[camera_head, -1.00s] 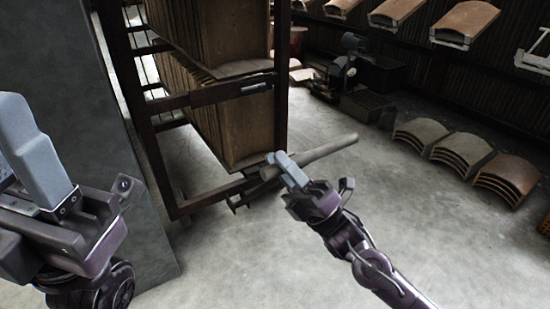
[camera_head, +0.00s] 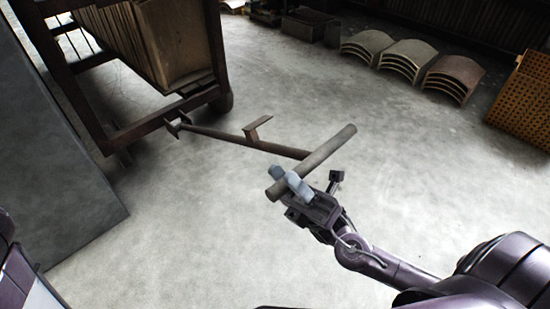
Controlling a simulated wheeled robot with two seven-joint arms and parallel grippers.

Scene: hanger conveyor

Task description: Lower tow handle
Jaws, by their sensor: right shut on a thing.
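The tow handle is a brown metal bar (camera_head: 245,139) that runs out from the low front of a wheeled rack, with a round crossbar grip (camera_head: 330,147) at its outer end. The bar slopes outward from its hinge at the rack, above the concrete floor. My right gripper (camera_head: 292,185) is shut on the crossbar, nearer its left end. My left gripper is not in view.
The wheeled rack (camera_head: 115,137) holding upright brown boards stands at upper left, beside a grey panel (camera_head: 60,150). Stacks of curved tiles (camera_head: 410,52) and an orange perforated crate (camera_head: 525,98) stand at the right. The floor between is clear.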

